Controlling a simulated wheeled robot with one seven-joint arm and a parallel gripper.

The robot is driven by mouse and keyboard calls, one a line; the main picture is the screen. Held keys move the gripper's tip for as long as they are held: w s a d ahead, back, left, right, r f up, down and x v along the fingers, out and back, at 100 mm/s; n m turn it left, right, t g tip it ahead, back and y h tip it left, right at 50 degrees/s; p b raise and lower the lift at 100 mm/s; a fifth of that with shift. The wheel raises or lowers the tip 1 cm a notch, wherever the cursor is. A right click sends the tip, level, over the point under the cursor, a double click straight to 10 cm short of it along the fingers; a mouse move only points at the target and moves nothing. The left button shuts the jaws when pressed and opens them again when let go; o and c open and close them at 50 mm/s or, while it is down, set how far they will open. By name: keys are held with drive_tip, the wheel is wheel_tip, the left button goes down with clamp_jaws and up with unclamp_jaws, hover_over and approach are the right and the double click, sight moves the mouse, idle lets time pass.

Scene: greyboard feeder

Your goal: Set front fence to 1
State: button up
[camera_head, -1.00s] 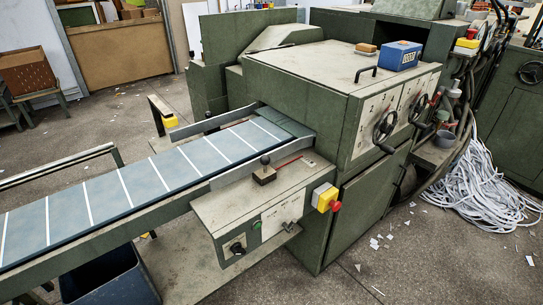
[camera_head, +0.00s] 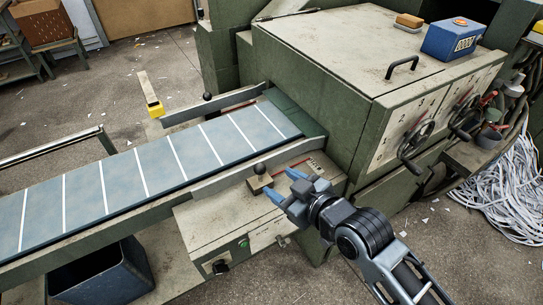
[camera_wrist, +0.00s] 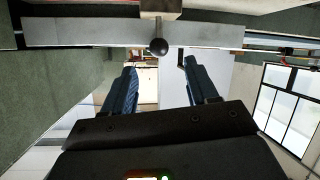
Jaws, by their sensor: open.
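The front fence (camera_head: 225,173) is a grey metal bar along the near side of the blue feed belt. A small brown block with a black ball knob (camera_head: 259,169) stands beside it on the control box, left of a red-marked scale (camera_head: 303,164). My gripper (camera_head: 282,187) is open and empty, its blue fingers just to the near right of the knob, apparently not touching it. In the wrist view, the knob (camera_wrist: 158,47) hangs upside down between and beyond the two open fingertips (camera_wrist: 160,72), before a grey bar. Scale digits are too small to read.
The blue belt (camera_head: 155,163) runs into the green machine (camera_head: 310,75). A rear fence (camera_head: 230,101) with its own black knob lies across the belt. Handwheels (camera_head: 416,140) are on the machine's front. A dark bin (camera_head: 103,275) stands below the belt.

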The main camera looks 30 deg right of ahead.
sight(263, 171)
drive_tip(key=x, duration=0.8)
drive_tip(key=shift+w+d+r, duration=0.1)
drive_tip(key=shift+w+r, duration=0.1)
clamp_jaws()
idle(0.4)
drive_tip(key=shift+s+p, duration=0.1)
drive_tip(key=shift+p, duration=0.2)
